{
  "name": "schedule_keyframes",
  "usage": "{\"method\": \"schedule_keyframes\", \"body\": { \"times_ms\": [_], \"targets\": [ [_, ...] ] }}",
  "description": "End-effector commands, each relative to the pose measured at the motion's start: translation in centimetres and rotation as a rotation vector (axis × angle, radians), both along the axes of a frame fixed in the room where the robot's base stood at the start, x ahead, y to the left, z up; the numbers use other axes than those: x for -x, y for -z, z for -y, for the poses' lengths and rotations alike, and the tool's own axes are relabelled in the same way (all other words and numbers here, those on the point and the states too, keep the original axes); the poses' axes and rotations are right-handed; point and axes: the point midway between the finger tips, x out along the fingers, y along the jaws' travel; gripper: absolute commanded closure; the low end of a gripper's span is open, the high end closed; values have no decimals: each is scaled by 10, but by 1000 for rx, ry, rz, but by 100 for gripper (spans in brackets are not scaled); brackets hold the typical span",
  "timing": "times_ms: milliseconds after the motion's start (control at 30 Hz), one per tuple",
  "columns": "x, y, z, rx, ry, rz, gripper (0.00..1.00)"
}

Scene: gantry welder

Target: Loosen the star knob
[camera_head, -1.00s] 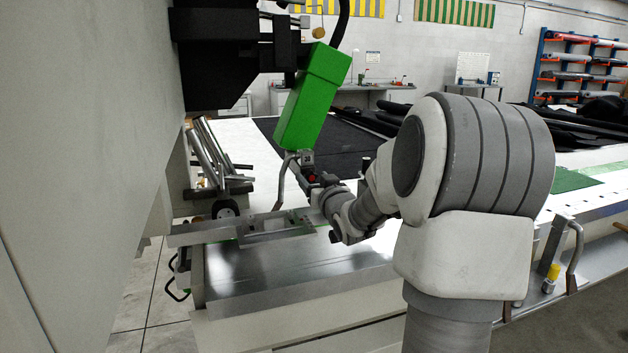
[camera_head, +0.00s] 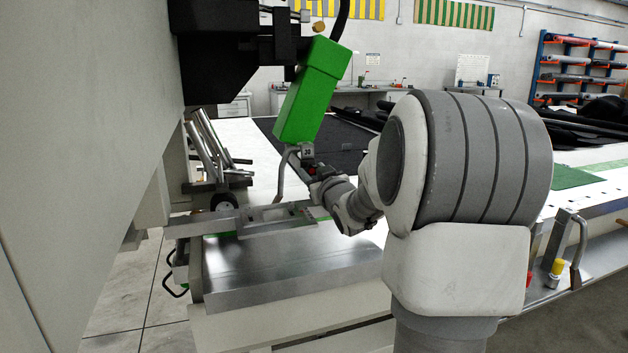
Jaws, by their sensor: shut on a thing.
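The green welding head (camera_head: 309,95) hangs tilted from the black carriage. My gripper (camera_head: 316,174) reaches in from the right and is shut on the knob. The fingers and most of the knob are small and partly hidden, so the knob's turn cannot be read.
A metal fixture plate (camera_head: 245,222) lies below the nozzle on the machine bed. A large pale panel (camera_head: 80,130) stands close on the left. A long white table with black sheet (camera_head: 345,140) stretches behind. A lever and yellow-capped part (camera_head: 556,267) stand at the right edge.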

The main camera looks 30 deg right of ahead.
Motion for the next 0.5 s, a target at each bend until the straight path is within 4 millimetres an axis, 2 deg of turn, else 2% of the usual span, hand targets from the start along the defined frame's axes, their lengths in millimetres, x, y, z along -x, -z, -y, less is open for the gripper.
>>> {"method": "schedule_keyframes", "body": {
  "times_ms": [200, 500],
  "targets": [
    [0, 3, -2, 146, -1, -36, 100],
    [0, 2, -1, 272, -1, -71, 100]
  ]
}}
